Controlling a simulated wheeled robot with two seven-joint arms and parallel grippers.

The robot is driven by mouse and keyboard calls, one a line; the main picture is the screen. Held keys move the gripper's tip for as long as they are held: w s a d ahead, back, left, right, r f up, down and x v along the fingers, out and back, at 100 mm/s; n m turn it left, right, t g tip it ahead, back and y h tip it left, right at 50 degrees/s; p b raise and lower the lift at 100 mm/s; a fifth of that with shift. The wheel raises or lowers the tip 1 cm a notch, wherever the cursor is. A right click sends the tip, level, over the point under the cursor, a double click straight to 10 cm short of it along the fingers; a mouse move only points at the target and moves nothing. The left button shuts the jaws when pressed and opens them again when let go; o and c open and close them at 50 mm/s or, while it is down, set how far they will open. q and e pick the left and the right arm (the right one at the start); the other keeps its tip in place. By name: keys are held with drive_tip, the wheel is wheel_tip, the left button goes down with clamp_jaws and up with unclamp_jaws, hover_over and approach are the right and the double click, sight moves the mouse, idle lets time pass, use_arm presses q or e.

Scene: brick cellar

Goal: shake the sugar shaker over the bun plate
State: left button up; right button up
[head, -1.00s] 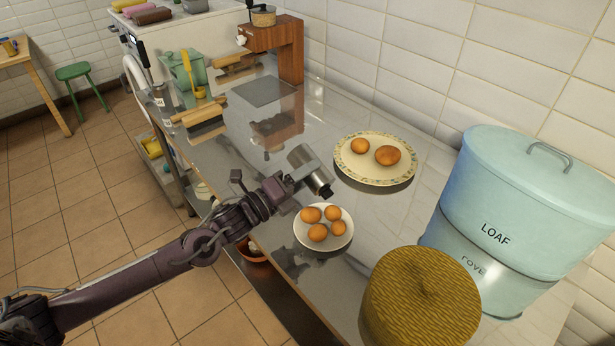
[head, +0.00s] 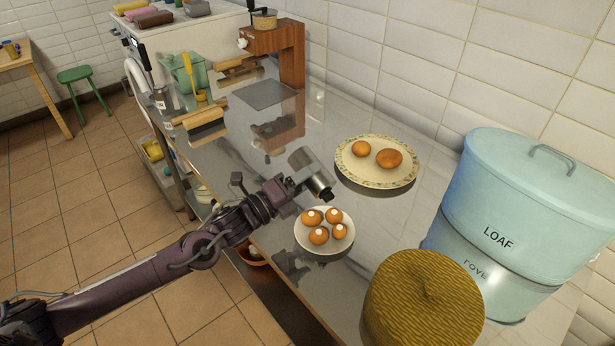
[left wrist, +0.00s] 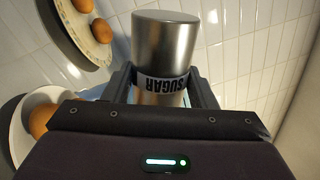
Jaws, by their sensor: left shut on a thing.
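My left gripper (head: 290,187) is shut on the metal sugar shaker (head: 311,172), tilted with its dark end low, above the far edge of a small white plate (head: 302,242). In the left wrist view the shaker (left wrist: 165,50) sits between both fingers, its SUGAR label upside down. Several buns (head: 319,235) lie on the small plate, with white patches on their tops. A larger patterned plate (head: 352,176) behind holds two buns (head: 389,158). Which plate is the bun plate I cannot tell by name. My right gripper is not in view.
A pale blue LOAF bin (head: 505,200) stands at the right, and a yellow woven lidded basket (head: 422,305) at the front. A wooden stand (head: 290,55) and a green container (head: 185,75) are at the back.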

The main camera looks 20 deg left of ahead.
use_arm(q)
drive_tip(key=shift+r, duration=0.15)
wheel_tip(320, 180, up, 3)
drive_tip(key=shift+p, duration=1.1)
wheel_tip(320, 180, down, 3)
drive_tip(key=b, duration=0.3)
drive_tip(key=shift+f, duration=0.2)
drive_tip(key=shift+r, duration=0.1)
drive_tip(key=shift+r, duration=0.15)
wheel_tip(320, 180, up, 3)
drive_tip(key=shift+f+p, duration=0.1)
drive_tip(key=shift+p, duration=1)
wheel_tip(320, 180, down, 3)
drive_tip(key=b, duration=0.3)
drive_tip(key=shift+f, duration=0.2)
drive_tip(key=shift+r, duration=0.15)
